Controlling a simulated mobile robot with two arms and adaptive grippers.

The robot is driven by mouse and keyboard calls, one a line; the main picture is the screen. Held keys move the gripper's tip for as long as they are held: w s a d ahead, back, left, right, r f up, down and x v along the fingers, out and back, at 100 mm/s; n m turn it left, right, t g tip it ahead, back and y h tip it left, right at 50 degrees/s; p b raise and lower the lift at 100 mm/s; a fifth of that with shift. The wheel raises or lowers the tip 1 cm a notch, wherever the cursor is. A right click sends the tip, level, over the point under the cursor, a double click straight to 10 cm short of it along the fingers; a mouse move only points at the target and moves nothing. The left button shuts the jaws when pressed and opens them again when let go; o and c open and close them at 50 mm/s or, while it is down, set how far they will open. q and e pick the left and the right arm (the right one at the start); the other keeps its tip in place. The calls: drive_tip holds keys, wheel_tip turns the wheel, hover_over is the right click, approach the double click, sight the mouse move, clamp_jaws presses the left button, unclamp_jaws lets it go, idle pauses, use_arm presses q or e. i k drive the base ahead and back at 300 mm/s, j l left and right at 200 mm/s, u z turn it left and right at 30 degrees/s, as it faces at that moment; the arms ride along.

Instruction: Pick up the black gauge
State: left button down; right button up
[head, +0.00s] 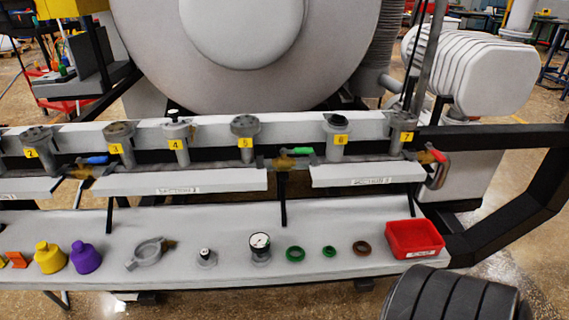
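A gauge with a white dial and black rim (260,243) stands upright on a grey base on the front shelf, right of centre. A smaller fitting with a black top (206,256) stands on a grey flange to its left. No item is plainly labelled as the black gauge; the dial gauge and the small black-topped fitting both have black parts. Neither gripper shows in the head view, and nothing touches either item.
The grey shelf (180,282) also holds a metal clamp (146,253), purple (85,257) and yellow (50,258) pieces, rings, and a red bin (414,239). Numbered ports and valves line the rail behind. A dark ribbed shape (450,296) blocks the lower right.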

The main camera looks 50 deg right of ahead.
sight(260, 243)
drive_tip(key=z, duration=1.3)
